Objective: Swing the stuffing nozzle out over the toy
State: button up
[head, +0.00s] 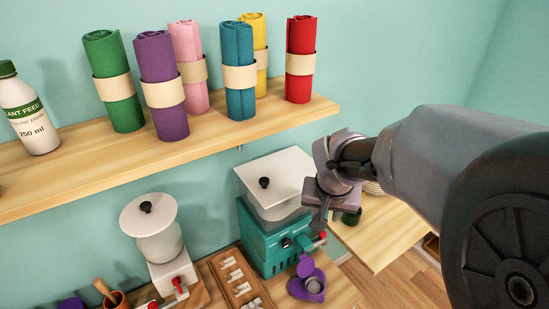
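The teal stuffing machine (268,246) stands on the lower counter under a white hopper (277,182). A short dark and teal part with a red tip (322,235) sticks out at its right front; it may be the nozzle or its handle. A small purple toy (307,288) with a greyish round patch sits on the counter just in front of the machine. My gripper (319,218) points down at the machine's right side, close to the red-tipped part. Whether it touches that part, and how its fingers stand, I cannot tell.
A second white machine (162,258) with a red part stands to the left. A wooden tray (240,279) of small white pieces lies between them. Above, a shelf (225,139) carries several fabric rolls and a bottle (29,117). A wooden table (378,234) is at the right.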

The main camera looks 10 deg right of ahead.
aim_at(322, 233)
jog(key=b+x, duration=0.1)
jog(key=x, duration=0.5)
jog(key=b+x, duration=0.2)
jog(key=x, duration=0.4)
jog(key=b+x, duration=0.2)
jog(key=x, duration=0.4)
jog(key=shift+w+d+f, duration=0.1)
jog(key=shift+w+d, duration=0.05)
jog(key=shift+d, duration=0.25)
grip_shut()
